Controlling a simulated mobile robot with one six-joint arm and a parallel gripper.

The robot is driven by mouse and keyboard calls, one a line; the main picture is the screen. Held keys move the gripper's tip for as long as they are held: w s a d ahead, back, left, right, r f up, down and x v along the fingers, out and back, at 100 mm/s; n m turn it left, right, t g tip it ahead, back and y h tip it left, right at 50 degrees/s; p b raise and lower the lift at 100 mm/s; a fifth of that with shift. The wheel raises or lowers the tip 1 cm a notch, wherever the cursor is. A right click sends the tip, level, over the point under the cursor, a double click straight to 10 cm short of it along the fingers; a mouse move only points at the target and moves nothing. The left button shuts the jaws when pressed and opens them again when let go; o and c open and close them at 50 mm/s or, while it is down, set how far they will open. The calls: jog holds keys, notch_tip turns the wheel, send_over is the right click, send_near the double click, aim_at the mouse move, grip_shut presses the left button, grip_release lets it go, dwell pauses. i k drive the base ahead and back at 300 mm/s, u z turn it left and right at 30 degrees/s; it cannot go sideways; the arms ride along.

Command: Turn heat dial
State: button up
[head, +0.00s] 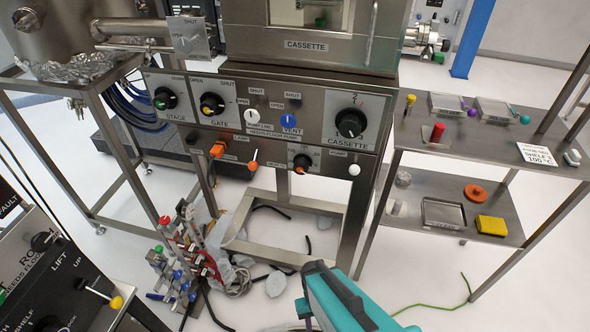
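The dial that looks like the heat dial (302,162) is a small black knob with an orange mark, low on the steel front panel (330,105). A small label left of it seems to start with "HEA", but it is too small to read surely. The teal and grey end of my arm, with my gripper (318,270), rises from the bottom edge. It is below and in front of the panel, apart from the dial. Its fingers cannot be made out, and nothing is seen held in it.
Larger dials marked stage (165,98), gate (212,103) and cassette (350,122) sit higher on the panel. An orange-tipped lever (253,160) and a white knob (354,170) flank the dial. A steel shelf unit (480,140) stands right. Cables and scraps lie on the floor.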

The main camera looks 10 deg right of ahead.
aim_at(302, 162)
jog(key=u, duration=0.1)
jog(key=k, duration=1.55)
jog(key=u, duration=0.95)
jog(key=i, duration=1)
jog(key=z, duration=0.05)
